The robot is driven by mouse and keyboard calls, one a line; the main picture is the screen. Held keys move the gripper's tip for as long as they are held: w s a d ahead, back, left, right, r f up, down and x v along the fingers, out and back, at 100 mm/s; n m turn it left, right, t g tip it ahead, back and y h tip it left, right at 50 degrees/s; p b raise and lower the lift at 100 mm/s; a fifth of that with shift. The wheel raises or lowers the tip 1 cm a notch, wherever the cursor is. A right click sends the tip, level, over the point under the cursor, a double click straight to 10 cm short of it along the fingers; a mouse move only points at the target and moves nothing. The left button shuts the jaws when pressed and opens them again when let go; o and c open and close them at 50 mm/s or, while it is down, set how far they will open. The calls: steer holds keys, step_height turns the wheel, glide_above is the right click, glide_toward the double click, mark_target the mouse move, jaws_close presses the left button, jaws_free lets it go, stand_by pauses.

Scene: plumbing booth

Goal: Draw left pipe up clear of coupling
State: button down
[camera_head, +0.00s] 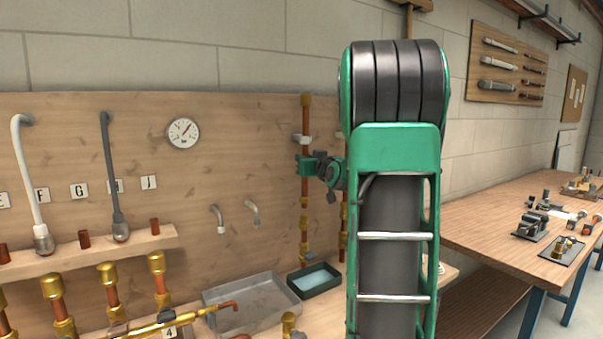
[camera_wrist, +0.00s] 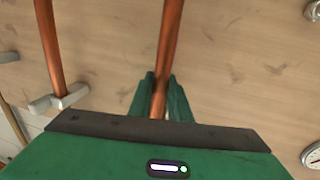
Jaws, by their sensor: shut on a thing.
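The left pipe (camera_head: 305,120) is an upright copper pipe on the wooden board, with a brass fitting at its top. My gripper (camera_head: 308,166) is shut around its middle; in the wrist view the green fingers (camera_wrist: 160,95) close on the copper (camera_wrist: 169,45). Brass fittings, including what looks like the coupling (camera_head: 304,232), sit lower on the same line. At this size I cannot tell whether the pipe's end is inside the coupling. The right pipe (camera_head: 343,215) stands beside it, mostly hidden by my arm; it also shows in the wrist view (camera_wrist: 48,45).
A pale clip (camera_head: 301,138) is at the left pipe above my gripper. A grey tray (camera_head: 255,300) and a dark-rimmed basin (camera_head: 315,281) lie below. A pressure gauge (camera_head: 183,133) and two small spouts (camera_head: 218,218) are on the board to the left. A workbench (camera_head: 490,220) stands right.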

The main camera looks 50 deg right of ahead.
steer(key=shift+r, duration=0.4)
steer(key=c, duration=1.7)
jaws_free()
steer(key=shift+f, duration=0.1)
steer(key=shift+o, duration=0.2)
steer(key=v, duration=1)
steer(key=shift+s+a, duration=0.25)
